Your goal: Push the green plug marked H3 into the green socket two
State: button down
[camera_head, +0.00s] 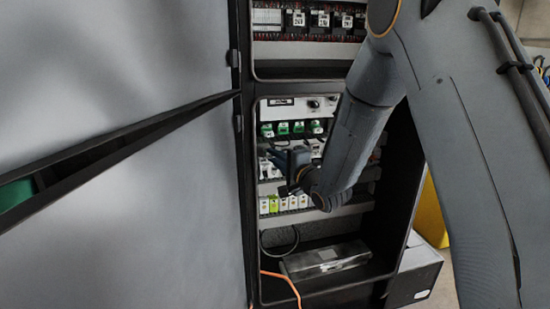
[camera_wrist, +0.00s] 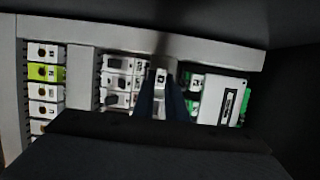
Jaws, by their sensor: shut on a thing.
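My gripper (camera_head: 291,168) is inside the lower bay of the open cabinet, in front of its middle row. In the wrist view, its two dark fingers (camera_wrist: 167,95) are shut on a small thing. A pale face with a dark mark (camera_wrist: 160,76) shows between the fingertips; its colour and marking are too small to tell as H3. A row of green and white sockets or plugs (camera_head: 299,127) runs above the gripper in the head view. Green parts (camera_wrist: 190,105) also show right of the fingers in the wrist view. I cannot read which green socket is two.
The grey cabinet door (camera_head: 120,150) stands open at the left. A lower row has white and yellow-green units (camera_head: 274,204); one yellow-green unit (camera_wrist: 45,73) shows in the wrist view. A dark box (camera_head: 326,259) and orange cable (camera_head: 284,276) lie below. Black cabinet walls bound the bay.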

jog(key=shift+s+d+p, duration=0.2)
jog(key=shift+s, duration=0.4)
jog(key=shift+s+d+p, duration=0.15)
jog(key=shift+s+p, duration=0.05)
jog(key=shift+s, duration=0.35)
jog(key=shift+s+d+p, duration=0.2)
jog(key=shift+s, duration=0.55)
jog(key=shift+s+d+p, duration=0.2)
jog(key=shift+s+d, duration=0.05)
jog(key=shift+s, duration=0.55)
jog(key=shift+s+d+p, duration=0.2)
jog(key=shift+s, duration=0.55)
jog(key=w+d+r+p, duration=0.1)
jog(key=d+r+p, duration=0.3)
jog(key=d+r, duration=0.1)
jog(key=shift+w+d+r, duration=0.15)
jog(key=shift+w+r, duration=0.15)
jog(key=shift+r, duration=0.3)
jog(key=w+a, duration=0.1)
jog(key=w, duration=0.5)
jog(key=shift+a+b, duration=0.4)
jog(key=shift+w+a, duration=0.2)
jog(key=shift+w, duration=0.45)
jog(key=shift+w+a, duration=0.15)
jog(key=shift+w, duration=0.5)
dwell(1.1)
